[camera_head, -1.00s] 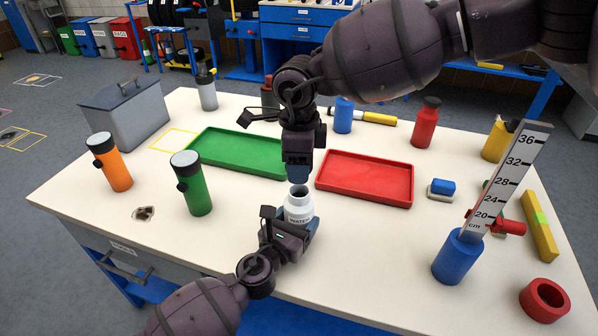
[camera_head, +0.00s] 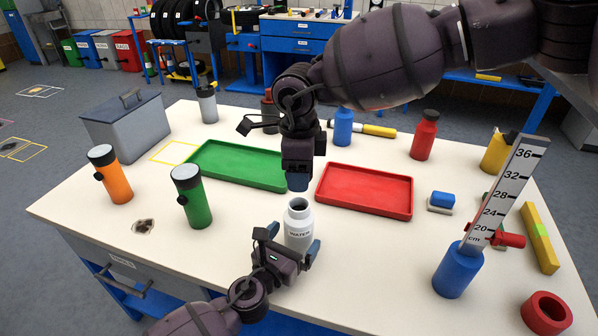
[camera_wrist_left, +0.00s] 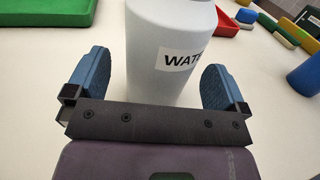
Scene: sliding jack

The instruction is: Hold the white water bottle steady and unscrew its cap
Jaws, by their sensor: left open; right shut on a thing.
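The white water bottle (camera_head: 299,236) stands upright on the table, its round mouth open and bare. In the left wrist view the bottle (camera_wrist_left: 165,85) rises between the fingers with its label partly visible. My left gripper (camera_head: 290,244) is low at the bottle's front. Its blue fingers (camera_wrist_left: 156,72) are open, one on each side, with a visible gap at the left. My right gripper (camera_head: 298,183) points down just above the bottle's mouth, apart from it. It is shut on the cap, which its fingers hide.
A green tray (camera_head: 238,178) and a red tray (camera_head: 365,209) lie behind the bottle. A green flask (camera_head: 193,206) and an orange flask (camera_head: 112,181) stand to the left. A blue post with a ruler (camera_head: 456,275) stands to the right. The table front near the bottle is clear.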

